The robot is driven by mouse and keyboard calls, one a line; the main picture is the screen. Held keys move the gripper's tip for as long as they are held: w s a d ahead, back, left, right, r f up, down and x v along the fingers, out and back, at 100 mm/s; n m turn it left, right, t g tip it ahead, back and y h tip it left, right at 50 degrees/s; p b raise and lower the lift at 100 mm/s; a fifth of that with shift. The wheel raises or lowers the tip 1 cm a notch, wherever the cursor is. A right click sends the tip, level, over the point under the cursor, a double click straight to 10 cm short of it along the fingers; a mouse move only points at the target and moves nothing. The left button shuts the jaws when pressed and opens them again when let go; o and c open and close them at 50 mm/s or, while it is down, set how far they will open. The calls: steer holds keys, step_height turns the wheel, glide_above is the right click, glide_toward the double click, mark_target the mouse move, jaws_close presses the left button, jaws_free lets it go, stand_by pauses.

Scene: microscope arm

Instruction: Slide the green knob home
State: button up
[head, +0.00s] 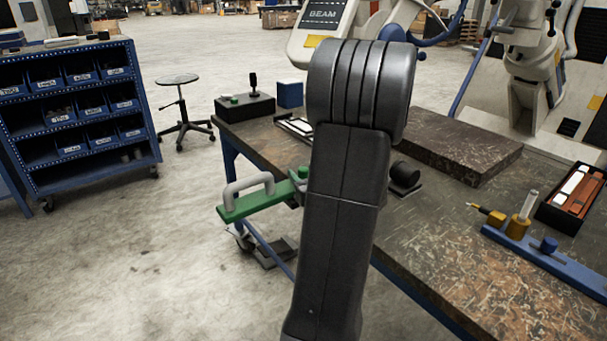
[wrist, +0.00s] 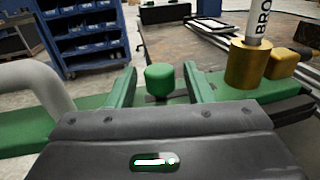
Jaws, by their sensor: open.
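The green knob (wrist: 160,80) is a short rounded cylinder near the middle of the wrist view. It stands above a dark slot or strip on the green bar (head: 255,203). My gripper (wrist: 158,88) is open, with one green finger on each side of the knob and a visible gap to each. The fingers do not appear to touch it. The bar also shows in the wrist view (wrist: 225,98), passing behind the fingers. In the head view my dark arm covers the bar's right part, and my gripper is mostly hidden behind it.
A grey handle (head: 247,187) rises from the bar's left end; it looms close at left in the wrist view. A brass cylinder (wrist: 248,66) with a white labelled post and a yellow block (wrist: 283,64) stand right of my fingers. The workbench (head: 440,250) extends right.

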steer(key=shift+w+a, duration=0.15)
steer(key=shift+w, duration=0.1)
jaws_close()
steer(key=shift+w+d, duration=0.5)
steer(key=shift+d, duration=0.15)
steer(key=shift+w+d, duration=0.45)
steer(key=shift+d, duration=0.2)
jaws_free()
steer(key=shift+s, duration=0.1)
